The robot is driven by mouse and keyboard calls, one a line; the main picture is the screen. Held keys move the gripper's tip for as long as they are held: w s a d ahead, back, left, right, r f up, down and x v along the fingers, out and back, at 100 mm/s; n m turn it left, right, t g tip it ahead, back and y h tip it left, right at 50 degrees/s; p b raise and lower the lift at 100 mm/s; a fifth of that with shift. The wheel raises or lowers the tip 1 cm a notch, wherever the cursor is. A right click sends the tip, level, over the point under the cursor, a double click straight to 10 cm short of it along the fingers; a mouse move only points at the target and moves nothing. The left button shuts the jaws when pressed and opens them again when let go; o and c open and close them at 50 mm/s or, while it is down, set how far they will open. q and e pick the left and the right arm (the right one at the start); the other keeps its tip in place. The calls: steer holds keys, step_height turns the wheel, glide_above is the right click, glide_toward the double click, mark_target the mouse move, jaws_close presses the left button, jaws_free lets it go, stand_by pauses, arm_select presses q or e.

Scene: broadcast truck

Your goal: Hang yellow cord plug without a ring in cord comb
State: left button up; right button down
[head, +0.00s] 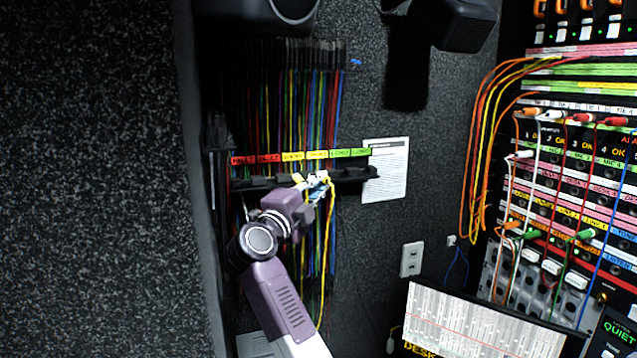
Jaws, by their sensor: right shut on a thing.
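The black cord comb (262,183) runs across the wall under a strip of red, yellow and green labels (270,158). My right gripper (314,185) is at the comb's front, right of its middle, shut on the yellow cord plug (322,175). The yellow cord (330,215) loops right of the gripper and hangs down. The gripper hides much of the plug; whether the plug sits in a slot, or has a ring, I cannot tell. My left gripper is not in view.
Many coloured cords (305,95) hang behind and above the comb. A paper sheet (387,170) is on the wall to its right. A patch panel (575,190) with plugged cords stands at the right, and a sloped desk sheet (470,320) at the lower right.

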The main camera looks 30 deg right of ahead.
steer(key=c, duration=0.8)
jaws_free()
steer(key=shift+s, duration=0.2)
stand_by(0.3)
steer(key=shift+s+a+p, duration=0.2)
steer(key=shift+s+p, duration=0.1)
steer(key=shift+s, duration=0.35)
steer(key=shift+s+a+p, duration=0.15)
steer(key=shift+s+p, duration=0.1)
steer(key=shift+s, duration=0.35)
steer(key=shift+s, duration=0.1)
steer(key=s+p, duration=0.1)
steer(key=s, duration=0.1)
steer(key=s+a+p, duration=0.1)
steer(key=s, duration=0.1)
steer(key=shift+s, duration=0.35)
